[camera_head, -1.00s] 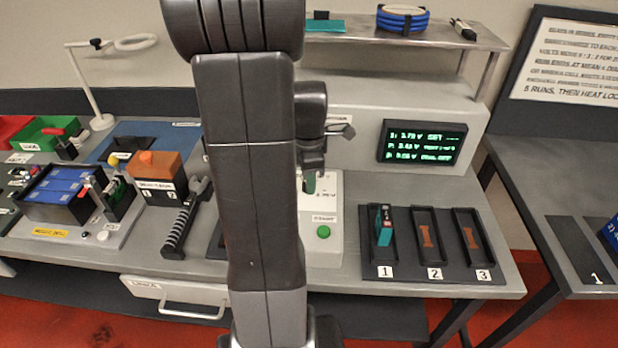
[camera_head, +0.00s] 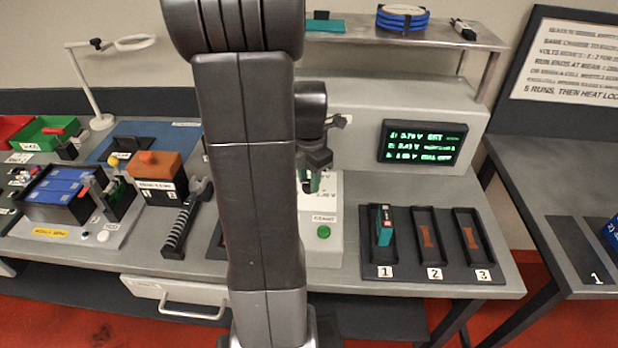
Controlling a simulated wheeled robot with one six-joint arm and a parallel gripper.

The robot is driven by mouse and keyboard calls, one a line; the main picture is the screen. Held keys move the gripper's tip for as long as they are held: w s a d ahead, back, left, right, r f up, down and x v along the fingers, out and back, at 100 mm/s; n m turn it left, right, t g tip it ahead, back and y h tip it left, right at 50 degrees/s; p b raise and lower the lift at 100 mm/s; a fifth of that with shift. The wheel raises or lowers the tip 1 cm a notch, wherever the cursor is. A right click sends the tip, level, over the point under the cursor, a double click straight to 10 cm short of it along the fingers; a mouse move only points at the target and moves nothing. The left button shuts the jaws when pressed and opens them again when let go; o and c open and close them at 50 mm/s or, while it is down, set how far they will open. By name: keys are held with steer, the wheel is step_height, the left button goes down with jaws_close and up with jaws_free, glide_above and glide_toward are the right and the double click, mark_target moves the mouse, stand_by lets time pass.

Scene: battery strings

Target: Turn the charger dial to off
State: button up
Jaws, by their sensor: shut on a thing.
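The charger (camera_head: 330,236) is a pale box on the bench with a green button (camera_head: 323,232) on its front, partly hidden behind my arm. My gripper (camera_head: 312,182) is over the charger's upper part, with a small green piece showing at its fingertips. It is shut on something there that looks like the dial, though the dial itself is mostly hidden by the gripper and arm. The dial's pointing direction cannot be made out. A dark display (camera_head: 422,143) with green text stands behind, its lines too blurred to read surely.
An orange-topped box (camera_head: 158,178), a black-handled tool (camera_head: 181,225) and blue cells (camera_head: 62,188) are at the left. A shelf (camera_head: 415,36) is above.

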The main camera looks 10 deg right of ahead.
mark_target(309, 182)
stand_by(0.3)
steer(key=o, duration=1)
steer(key=shift+c, duration=0.2)
steer(key=shift+r, duration=0.1)
step_height(309, 182, up, 14)
steer(key=shift+f, duration=0.2)
step_height(309, 182, down, 14)
steer(key=shift+r, duration=0.1)
steer(key=shift+r, duration=0.1)
